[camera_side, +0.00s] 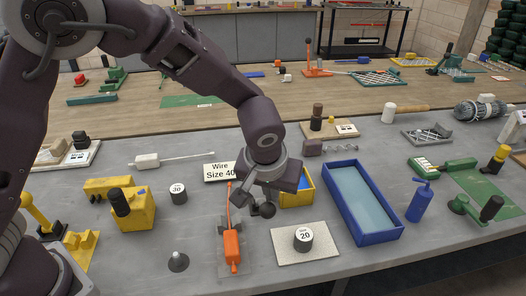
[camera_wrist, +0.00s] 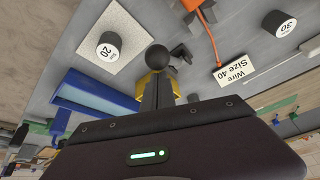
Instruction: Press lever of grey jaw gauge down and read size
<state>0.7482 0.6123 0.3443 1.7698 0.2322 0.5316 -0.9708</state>
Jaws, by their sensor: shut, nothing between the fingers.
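My gripper (camera_side: 266,200) points down over the middle of the grey table, its fingers shut and empty. In the wrist view the shut fingers (camera_wrist: 157,80) end right at a black ball knob (camera_wrist: 157,55); I cannot tell whether they touch it. The knob also shows in the side view (camera_side: 268,210), just under the fingers. A small dark bracket (camera_wrist: 181,52) stands beside it. The knob may belong to the jaw gauge's lever; the gauge's body and jaws are not clearly visible behind my gripper. A sign (camera_side: 219,172) reads "Wire Size 40".
A weight marked 20 (camera_side: 303,238) stands on a pale plate (camera_side: 283,254) in front. A weight marked 30 (camera_side: 178,194) is left.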

